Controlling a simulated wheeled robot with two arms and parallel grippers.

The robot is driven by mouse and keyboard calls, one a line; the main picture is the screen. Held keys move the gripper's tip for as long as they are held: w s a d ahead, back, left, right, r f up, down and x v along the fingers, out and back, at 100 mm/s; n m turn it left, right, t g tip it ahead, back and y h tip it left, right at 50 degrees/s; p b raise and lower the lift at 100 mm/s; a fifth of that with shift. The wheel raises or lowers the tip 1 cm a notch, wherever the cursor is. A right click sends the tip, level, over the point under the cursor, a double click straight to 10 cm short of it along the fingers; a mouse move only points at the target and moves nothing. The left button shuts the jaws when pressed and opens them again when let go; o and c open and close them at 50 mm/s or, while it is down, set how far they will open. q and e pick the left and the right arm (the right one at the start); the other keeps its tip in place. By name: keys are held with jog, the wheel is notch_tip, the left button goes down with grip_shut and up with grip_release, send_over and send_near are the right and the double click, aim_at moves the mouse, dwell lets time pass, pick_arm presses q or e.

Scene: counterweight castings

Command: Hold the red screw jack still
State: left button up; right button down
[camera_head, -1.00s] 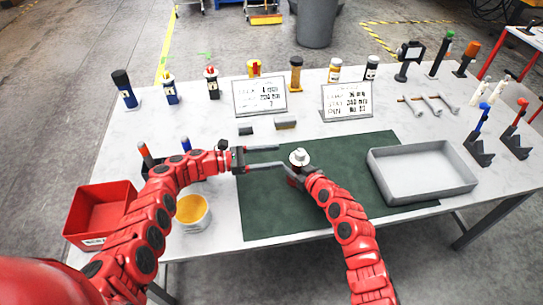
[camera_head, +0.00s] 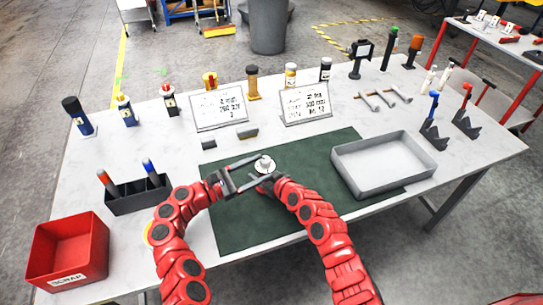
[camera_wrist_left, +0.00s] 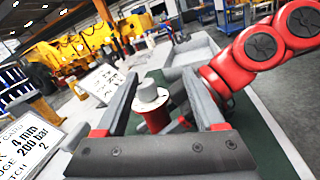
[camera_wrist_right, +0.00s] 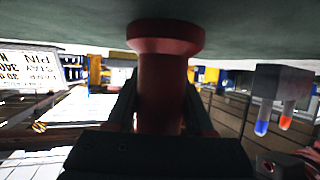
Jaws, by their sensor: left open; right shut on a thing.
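The red screw jack (camera_head: 265,165), with a pale round top, stands on the green mat (camera_head: 235,226). In the left wrist view its red body (camera_wrist_left: 154,118) shows below the pale cap. My right gripper (camera_wrist_right: 160,108) is shut on the jack's body, which fills the middle of the right wrist view. My left gripper (camera_head: 261,168) is open, its two fingers reaching to either side of the jack's upper part. In the left wrist view the jack shows between these fingers with gaps; contact cannot be told.
A grey tray (camera_head: 340,171) lies right of the jack. Two printed signs (camera_head: 219,108) (camera_head: 305,103) and small dark blocks stand behind. A red scrap bin (camera_head: 92,270) and a dark holder (camera_head: 124,201) are at left. The front of the mat is clear.

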aim_at(269, 158)
pick_arm(q)
jog(key=s+a+f+n+t+y, duration=0.1)
jog(key=a+f+n+t+y, duration=0.1)
jog(key=a+n+t+y, duration=0.3)
jog(key=shift+n+g+h, duration=0.5)
jog(key=shift+g+h, duration=0.1)
jog(key=shift+h, duration=0.2)
jog(key=x, duration=1.2)
jog(key=shift+s+d, duration=0.3)
jog(key=shift+d, duration=0.15)
grip_shut()
